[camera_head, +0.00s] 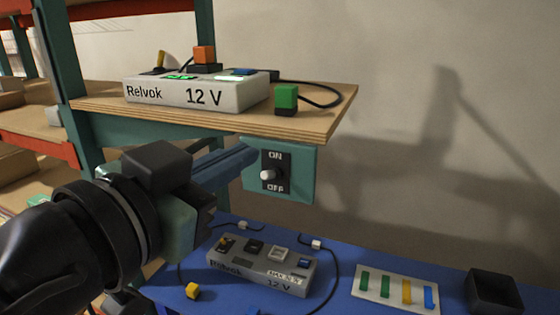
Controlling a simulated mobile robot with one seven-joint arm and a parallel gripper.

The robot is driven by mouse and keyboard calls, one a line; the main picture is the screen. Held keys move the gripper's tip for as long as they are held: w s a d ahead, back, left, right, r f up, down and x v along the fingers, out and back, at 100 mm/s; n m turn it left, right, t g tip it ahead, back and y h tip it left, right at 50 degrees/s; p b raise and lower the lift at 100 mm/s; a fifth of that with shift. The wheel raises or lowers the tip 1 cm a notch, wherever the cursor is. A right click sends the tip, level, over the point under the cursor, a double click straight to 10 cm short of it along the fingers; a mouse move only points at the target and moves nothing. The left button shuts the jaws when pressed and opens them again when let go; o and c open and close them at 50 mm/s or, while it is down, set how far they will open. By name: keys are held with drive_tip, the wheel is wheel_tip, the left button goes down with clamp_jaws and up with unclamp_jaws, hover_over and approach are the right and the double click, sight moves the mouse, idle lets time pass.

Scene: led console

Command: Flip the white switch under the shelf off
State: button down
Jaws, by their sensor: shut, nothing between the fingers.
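The white switch (268,175) is a small rounded lever on a black plate marked ON above and OFF below. The plate sits on a teal panel (305,178) under the front of the wooden shelf (325,108). The lever tip appears slightly below the middle of the plate, but I cannot tell its position for sure. My gripper (252,157) reaches in from the left with its blue fingers shut and empty. The fingertips are by the upper left of the black plate, above and left of the lever. I cannot tell whether they touch the panel.
A grey 12 V console (165,97) and a green block (286,99) stand on the shelf. Below, a blue surface (345,262) holds another console (238,272), a strip with coloured bars (368,295) and a black bin (493,290). Space right of the panel is clear.

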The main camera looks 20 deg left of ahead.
drive_tip(key=p, duration=0.3)
hover_over(269, 175)
drive_tip(key=d, duration=0.1)
drive_tip(key=shift+w+f, duration=0.2)
drive_tip(key=shift+f, duration=0.15)
drive_tip(key=shift+s+a+f+p, duration=0.2)
drive_tip(key=shift+s+f, duration=0.1)
drive_tip(key=shift+f, duration=0.25)
drive_tip(key=shift+s+a+f+p, duration=0.2)
drive_tip(key=shift+s+f, duration=0.1)
drive_tip(key=shift+f, duration=0.25)
drive_tip(key=shift+s+a+f, duration=0.2)
drive_tip(key=shift+s+f, duration=0.2)
drive_tip(key=shift+f, duration=0.3)
drive_tip(key=shift+f+b, duration=0.15)
drive_tip(key=shift+b, duration=0.2)
drive_tip(key=shift+f+b, duration=0.15)
drive_tip(key=shift+b, duration=0.25)
drive_tip(key=shift+t, duration=0.3)
